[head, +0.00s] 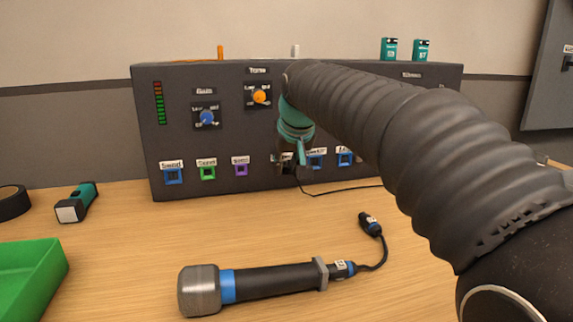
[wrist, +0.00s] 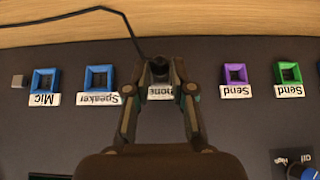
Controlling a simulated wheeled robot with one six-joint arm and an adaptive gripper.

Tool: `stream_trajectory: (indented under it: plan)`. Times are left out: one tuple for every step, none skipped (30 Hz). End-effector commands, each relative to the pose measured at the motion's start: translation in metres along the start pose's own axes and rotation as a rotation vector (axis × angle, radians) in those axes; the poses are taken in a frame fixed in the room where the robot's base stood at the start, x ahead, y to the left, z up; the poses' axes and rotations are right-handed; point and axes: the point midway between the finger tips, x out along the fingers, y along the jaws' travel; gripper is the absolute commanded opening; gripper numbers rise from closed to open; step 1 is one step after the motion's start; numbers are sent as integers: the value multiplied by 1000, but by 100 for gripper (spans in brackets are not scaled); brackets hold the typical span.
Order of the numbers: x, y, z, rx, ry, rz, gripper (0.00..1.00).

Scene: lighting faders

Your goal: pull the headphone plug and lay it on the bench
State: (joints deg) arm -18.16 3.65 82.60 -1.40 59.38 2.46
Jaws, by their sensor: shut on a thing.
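My gripper (head: 291,167) is at the lower middle of the dark panel (head: 230,135), in front of the socket row. In the wrist view my gripper (wrist: 158,80) is shut on the black headphone plug (wrist: 159,66), over a label partly covered by the fingers that reads "hone". A thin black cable (wrist: 135,40) runs from the plug; in the head view the cable (head: 340,189) trails right along the bench (head: 130,250). The socket behind the plug is hidden, so I cannot tell whether the plug is seated in it.
Neighbouring sockets are Speaker (wrist: 97,78), Mic (wrist: 44,80) and a purple Send (wrist: 235,75). A microphone (head: 270,283) with a short cable and connector lies on the bench in front. A flashlight (head: 77,202) and green tray (head: 30,275) are left.

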Motion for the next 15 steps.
stream_trajectory:
  plan:
    - [0, 0, 0, 0, 0, 0, 0]
    - [0, 0, 0, 0, 0, 0, 0]
    - [0, 0, 1, 0, 0, 0, 0]
    - [0, 0, 1, 0, 0, 0, 0]
    - [0, 0, 1, 0, 0, 0, 0]
    - [-1, 0, 1, 0, 0, 0, 0]
    - [-1, 0, 2, 0, 0, 0, 0]
    - [-1, 0, 2, 0, 0, 0, 0]
    - [-2, 0, 3, 0, 1, 0, 0]
    - [-3, 0, 4, 0, 1, 0, 0]
    - [-4, 0, 6, 0, 1, 0, 0]
    - [-5, 0, 7, 0, 1, 0, 0]
    - [-5, 0, 8, 0, 1, 0, 0]
    - [-6, 0, 9, 0, 0, 0, 0]
    - [-6, 0, 11, 0, 0, 0, 0]
